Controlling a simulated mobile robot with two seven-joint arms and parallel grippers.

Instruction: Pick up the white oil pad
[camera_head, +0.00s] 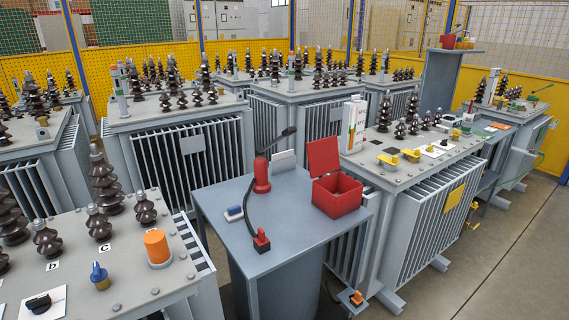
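No gripper of mine shows in the head view. No object is clearly marked as the white oil pad, and I cannot tell which white item it is. A small white-and-blue block (233,213) lies on the left part of the grey table (280,250). A flat white-grey piece (283,160) stands upright at the table's back edge. A tall white box with coloured print (354,125) stands on the transformer right of the table.
An open red box (337,195) sits on the table's right side. A red cylinder (261,176) and a black cable with a red end (262,240) are nearby. Grey transformers with brown insulators (105,185) crowd around. Bare floor (500,255) lies at the right.

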